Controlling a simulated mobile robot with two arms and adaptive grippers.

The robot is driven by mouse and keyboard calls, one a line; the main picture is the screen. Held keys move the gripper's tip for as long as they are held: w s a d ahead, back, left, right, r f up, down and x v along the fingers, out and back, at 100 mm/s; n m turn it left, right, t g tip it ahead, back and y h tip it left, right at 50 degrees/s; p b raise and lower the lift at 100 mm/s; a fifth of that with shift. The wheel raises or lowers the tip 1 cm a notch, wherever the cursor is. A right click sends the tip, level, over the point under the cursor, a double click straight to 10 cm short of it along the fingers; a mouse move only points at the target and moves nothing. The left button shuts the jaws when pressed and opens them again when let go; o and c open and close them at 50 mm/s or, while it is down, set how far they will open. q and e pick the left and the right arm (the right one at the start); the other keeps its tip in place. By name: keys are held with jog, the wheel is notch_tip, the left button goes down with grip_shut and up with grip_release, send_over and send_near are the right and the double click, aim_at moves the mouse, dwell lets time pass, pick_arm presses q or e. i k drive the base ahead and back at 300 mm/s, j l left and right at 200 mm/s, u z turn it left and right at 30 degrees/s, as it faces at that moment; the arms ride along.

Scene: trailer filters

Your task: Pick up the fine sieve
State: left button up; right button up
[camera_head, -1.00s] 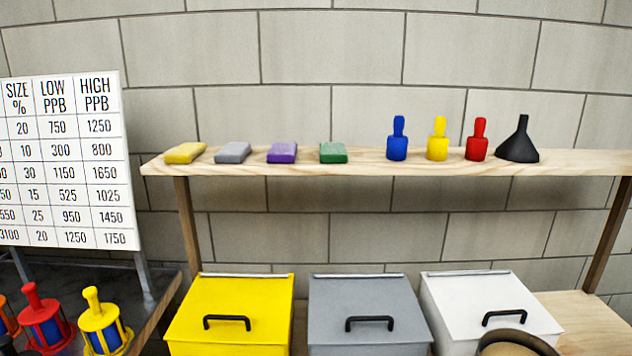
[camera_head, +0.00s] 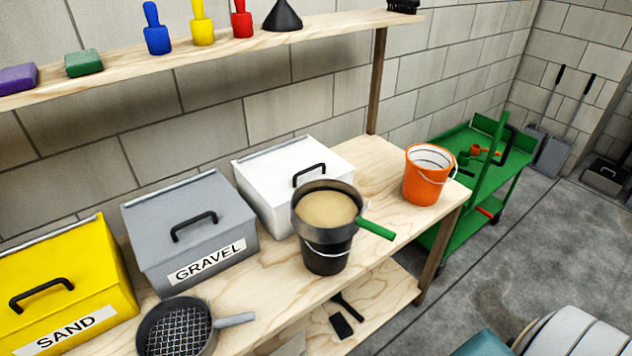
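A round sieve with a dark rim, a green handle and a tan inside too fine to show a mesh (camera_head: 326,208) sits on top of a black bucket (camera_head: 327,257) on the wooden bench. Its green handle points to the right and slightly toward me. A second sieve with a coarse wire mesh and a grey handle (camera_head: 178,328) lies at the front edge of the bench, at the bottom of the view. The green-handled one looks like the fine sieve. Neither of my grippers is in view.
Yellow (camera_head: 62,270), grey (camera_head: 185,215) and white (camera_head: 290,160) lidded bins stand behind the sieves. An orange bucket (camera_head: 425,180) stands at the bench's right end, before a green cart (camera_head: 480,185). A shelf (camera_head: 120,75) runs above. Bench between the buckets is clear.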

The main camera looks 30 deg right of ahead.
aim_at(327, 211)
jog(key=z, duration=1.05)
